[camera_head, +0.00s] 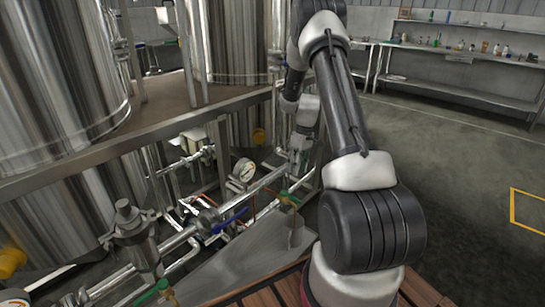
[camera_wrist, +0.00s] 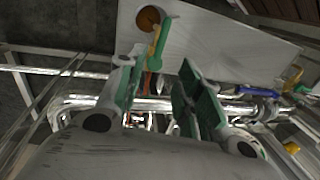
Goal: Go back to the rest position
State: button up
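My arm reaches from the front right of the head view toward the pipework under the steel tanks. My gripper (camera_head: 297,160) points down close to the horizontal steel pipe (camera_head: 262,187). In the wrist view my gripper (camera_wrist: 160,92) has its two green-padded fingers apart, with no object held between them. A green and yellow valve handle (camera_wrist: 159,42) shows just beyond the fingers; the valve also shows in the head view (camera_head: 289,198). A metal cup (camera_head: 296,232) stands on the grey sheet below the valve. Its round brown inside (camera_wrist: 148,18) shows in the wrist view.
Large steel tanks (camera_head: 60,70) stand on a framed platform (camera_head: 150,125) at left. A blue valve handle (camera_head: 230,221) and a pressure gauge (camera_head: 243,170) sit on the pipework. A shelf bench (camera_head: 460,95) with bottles stands at back right. The floor at right is open.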

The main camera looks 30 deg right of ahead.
jog(key=s+a+m+g, duration=0.2)
jog(key=s+m, duration=0.2)
jog(key=s, duration=0.3)
jog(key=s+a+r+t, duration=0.2)
jog(key=s+a+r, duration=0.2)
jog(key=s+r, duration=0.4)
jog(key=s+a+r+t+h, duration=0.1)
jog(key=s+a+r, duration=0.4)
jog(key=r, duration=0.8)
jog(key=s+a+r+t+h, duration=0.1)
jog(key=s+a+r+t, duration=0.3)
jog(key=s+r, duration=0.6)
jog(key=shift+s+a+r+n, duration=0.3)
jog(key=shift+s+r, duration=0.1)
jog(key=shift+r, duration=0.45)
